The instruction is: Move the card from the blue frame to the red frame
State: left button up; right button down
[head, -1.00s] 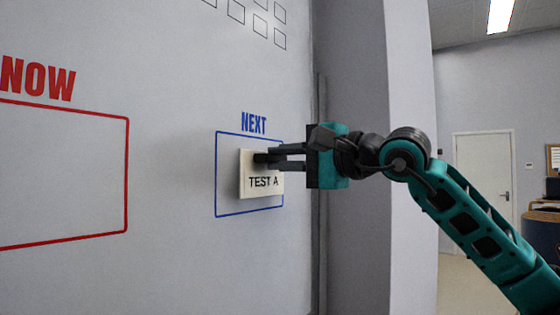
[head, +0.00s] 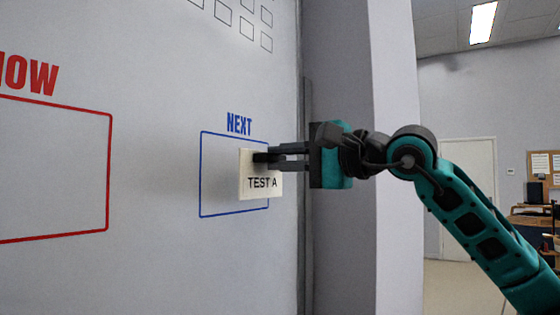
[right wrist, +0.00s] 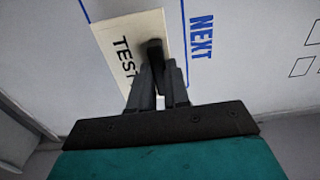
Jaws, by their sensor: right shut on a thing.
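A cream card (head: 260,192) marked "TEST A" is between the fingers of my right gripper (head: 263,157), which is shut on it. The card is upright in front of the right part of the blue frame (head: 201,175), labelled NEXT, and reaches past its right edge in the head view. I cannot tell how far it stands from the wall. The right wrist view also shows the card (right wrist: 112,30), its lower part hidden by the fingers. The red frame (head: 108,170) at the left is empty where it shows; its left part is cut off. My left gripper is out of view.
A grid of small black outlined boxes (head: 247,28) is on the wall above. The wall between the two frames is clear. A pillar (head: 345,60) juts out right of the wall. A door (head: 468,185) and a desk (head: 530,220) are far behind.

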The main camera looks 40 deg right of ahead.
jog(key=shift+b+v, duration=0.4)
jog(key=shift+v, duration=0.6)
